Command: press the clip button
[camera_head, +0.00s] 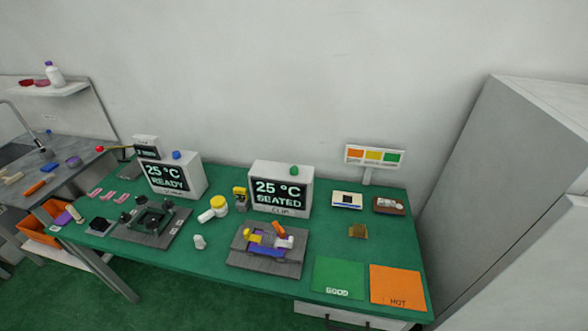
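A white display box (281,188) stands at the back middle of the green table. Its dark screen reads "25 °C SEATED", and a label under the screen appears to read "CLIP". A small green button (294,171) sits on top of this box, with nothing covering it. Neither of my grippers shows in the head view.
A second display box (174,176) reading "25 °C READY" has a blue button (176,155) on top. A dark fixture (149,217) stands before it. Green (338,276) and orange "HOT" (396,285) mats lie at front right. A grey cabinet (510,190) stands at right.

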